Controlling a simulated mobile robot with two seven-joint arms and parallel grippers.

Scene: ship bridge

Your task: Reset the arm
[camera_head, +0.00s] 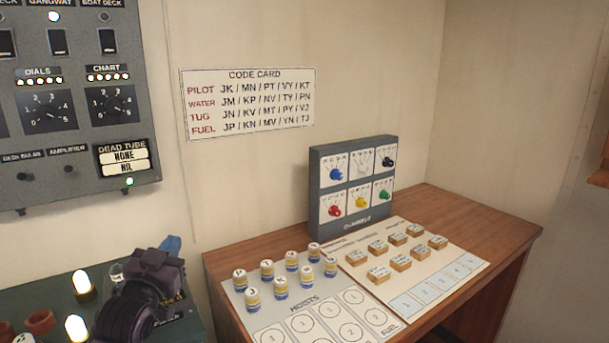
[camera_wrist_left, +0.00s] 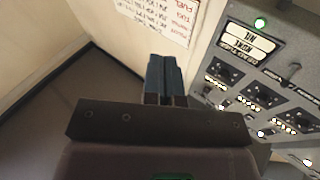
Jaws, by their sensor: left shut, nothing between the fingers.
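My left arm comes in at the lower left of the head view, dark purple. My left gripper (camera_head: 171,245) shows there as a blue tip above the dark wrist, near the wall between the grey panel and the wooden desk. In the left wrist view my left gripper (camera_wrist_left: 165,76) has its two blue fingers together, with nothing between them. It is apart from the wall and the panel. My right gripper is in neither view.
The grey panel (camera_head: 75,100) hangs at left, with a code card (camera_head: 248,102) beside it. The wooden desk (camera_head: 470,225) bears a channels box (camera_head: 352,185), several lettered cylinders (camera_head: 252,300) and small wooden blocks (camera_head: 400,263). Lit bulbs (camera_head: 84,285) stand beside my left arm.

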